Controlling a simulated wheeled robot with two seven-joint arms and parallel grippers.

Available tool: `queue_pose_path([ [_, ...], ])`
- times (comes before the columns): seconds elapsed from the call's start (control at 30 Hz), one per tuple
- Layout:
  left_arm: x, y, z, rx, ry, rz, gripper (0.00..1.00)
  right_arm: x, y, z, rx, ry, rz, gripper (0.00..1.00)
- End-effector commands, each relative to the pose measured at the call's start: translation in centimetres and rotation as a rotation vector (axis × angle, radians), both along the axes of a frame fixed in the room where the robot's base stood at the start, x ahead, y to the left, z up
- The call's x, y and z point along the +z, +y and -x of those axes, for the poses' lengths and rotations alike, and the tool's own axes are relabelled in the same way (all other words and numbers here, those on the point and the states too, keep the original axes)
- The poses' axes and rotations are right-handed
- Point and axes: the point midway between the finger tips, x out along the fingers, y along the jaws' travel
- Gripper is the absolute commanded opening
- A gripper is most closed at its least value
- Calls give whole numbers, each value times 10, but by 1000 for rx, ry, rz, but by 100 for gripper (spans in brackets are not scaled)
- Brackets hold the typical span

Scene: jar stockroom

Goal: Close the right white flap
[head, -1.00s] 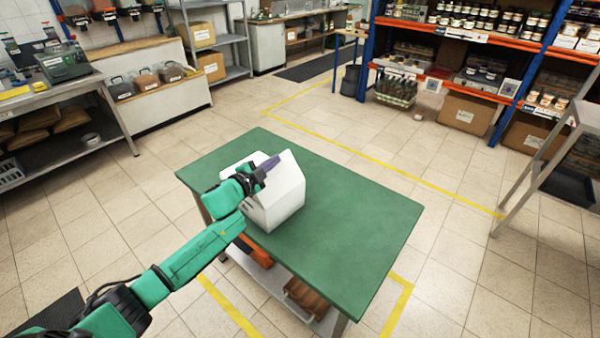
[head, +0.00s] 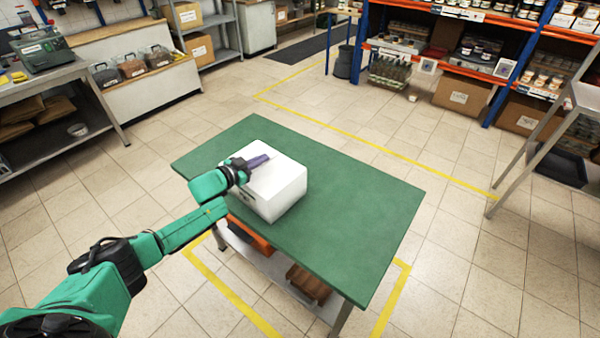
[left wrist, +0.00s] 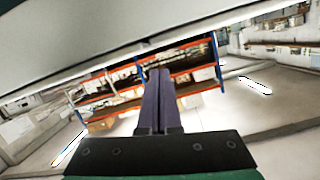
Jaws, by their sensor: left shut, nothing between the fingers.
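The white box (head: 285,200) stands on the green table (head: 350,220), near its left side. The right white flap (head: 287,172) lies down, and the box's top looks flat. Whether it is fully flush I cannot tell. My left gripper (head: 260,160) is at the box's top, its purple fingers shut and empty, lying low over the flap; whether they touch it I cannot tell. The fingers also show in the left wrist view (left wrist: 160,98), together, beneath a pale slanted surface. The left part of the box's top is partly hidden by the gripper. My right gripper is out of view.
The table's right half is bare. An orange item (head: 250,237) and a brown item (head: 308,283) are on the shelf below. Yellow lines mark the floor, which is open around the table. A stocked rack (head: 490,70) stands at the back right.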

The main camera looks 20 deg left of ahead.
Motion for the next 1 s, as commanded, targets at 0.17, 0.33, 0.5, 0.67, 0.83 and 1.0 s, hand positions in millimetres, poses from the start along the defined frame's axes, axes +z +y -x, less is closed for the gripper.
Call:
queue_pose_path([
  [0.17,-6,-1,0,0,-1,-2,0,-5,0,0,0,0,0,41],
  [0.33,-7,-1,0,0,-1,-3,0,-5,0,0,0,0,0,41],
  [0.5,-7,-1,0,0,-2,-4,0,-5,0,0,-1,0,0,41],
  [0.67,-7,-1,0,0,-2,-4,0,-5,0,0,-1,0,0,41],
  [0.83,-7,-1,1,0,-2,-4,0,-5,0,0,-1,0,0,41],
  [1.0,9,-2,0,0,-2,-4,0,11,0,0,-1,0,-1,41],
])
